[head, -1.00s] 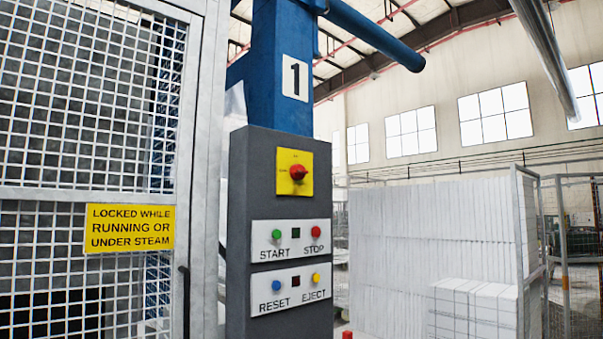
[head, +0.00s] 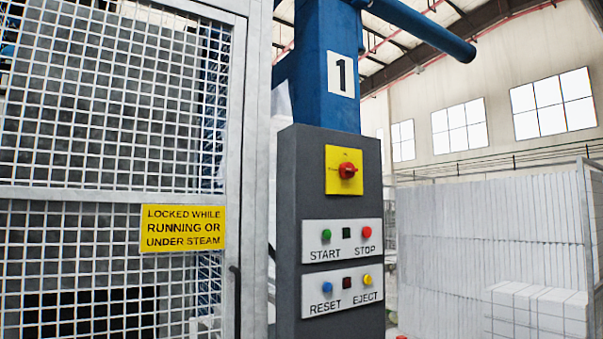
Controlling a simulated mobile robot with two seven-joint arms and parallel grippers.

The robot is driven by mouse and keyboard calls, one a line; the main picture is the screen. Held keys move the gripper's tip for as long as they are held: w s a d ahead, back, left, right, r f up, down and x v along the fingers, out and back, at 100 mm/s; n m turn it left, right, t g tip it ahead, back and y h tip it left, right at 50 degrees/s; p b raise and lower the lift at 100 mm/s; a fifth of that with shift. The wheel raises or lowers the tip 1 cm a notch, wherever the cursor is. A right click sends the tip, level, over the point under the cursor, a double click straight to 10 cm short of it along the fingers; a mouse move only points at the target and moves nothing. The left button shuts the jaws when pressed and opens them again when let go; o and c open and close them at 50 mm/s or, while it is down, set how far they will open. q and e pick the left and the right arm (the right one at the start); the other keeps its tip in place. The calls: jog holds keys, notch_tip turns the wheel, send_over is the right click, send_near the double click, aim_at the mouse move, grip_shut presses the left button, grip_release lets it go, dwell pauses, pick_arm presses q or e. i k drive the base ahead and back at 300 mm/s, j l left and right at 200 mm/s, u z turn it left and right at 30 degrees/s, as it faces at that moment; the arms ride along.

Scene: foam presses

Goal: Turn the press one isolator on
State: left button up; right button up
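The press one isolator is a red rotary knob (head: 347,170) on a yellow square plate (head: 345,186). It sits at the top of a dark grey control box (head: 298,240) on a blue column (head: 328,100) marked with a black 1 on a white plate (head: 341,75). The knob's handle looks roughly sideways; the small lettering around it is too small to read. Neither of my grippers is in the head view.
Below the isolator are START and STOP buttons (head: 342,239) and RESET and EJECT buttons (head: 342,290). A mesh gate (head: 120,110) with a yellow sign (head: 183,229) fills the left.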

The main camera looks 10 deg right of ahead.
aim_at(347, 171)
jog(key=i+l+u, duration=0.15)
jog(key=l+u, duration=0.15)
jog(key=i+l+u, duration=0.1)
jog(key=l+u, duration=0.55)
jog(key=l, duration=0.45)
jog(key=i+l+u, duration=0.1)
jog(key=l, duration=0.7)
jog(key=l+u, duration=0.15)
jog(key=l, duration=0.6)
